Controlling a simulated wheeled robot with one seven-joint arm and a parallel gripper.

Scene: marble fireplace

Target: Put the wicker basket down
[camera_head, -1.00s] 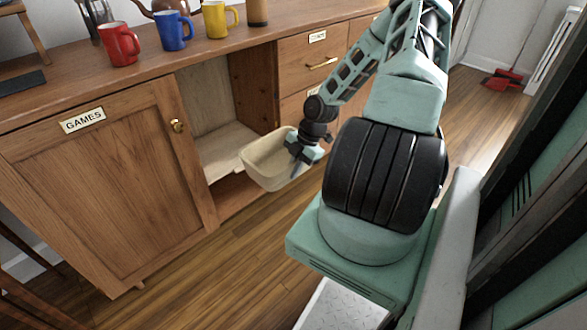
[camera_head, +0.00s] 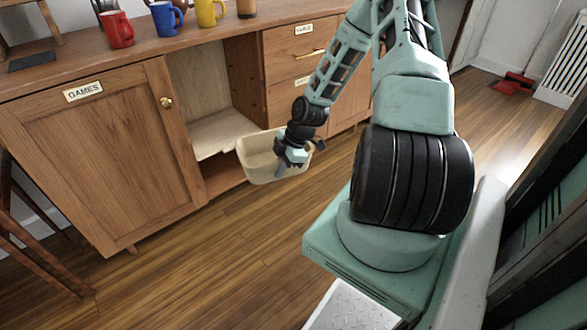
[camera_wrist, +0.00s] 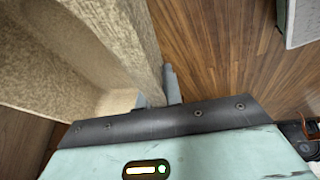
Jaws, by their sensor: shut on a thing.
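The wicker basket (camera_head: 257,172) is a cream, open-topped, rectangular bin. It is held in front of the open cabinet compartment in the head view. My gripper (camera_head: 286,166) is shut on the basket's near right wall. In the wrist view the basket (camera_wrist: 110,40) fills the upper left, with its rim between the fingers of my gripper (camera_wrist: 158,92). The inside of the basket that shows looks empty. In the head view I cannot tell whether its bottom touches the floor.
The wooden cabinet (camera_head: 110,160) has a closed door labelled GAMES and an open compartment (camera_head: 215,130) with a pale board inside. Red (camera_head: 117,30), blue (camera_head: 165,18) and yellow (camera_head: 208,12) mugs stand on top. The wooden floor (camera_head: 190,260) in front is clear. A chair (camera_head: 40,235) stands at left.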

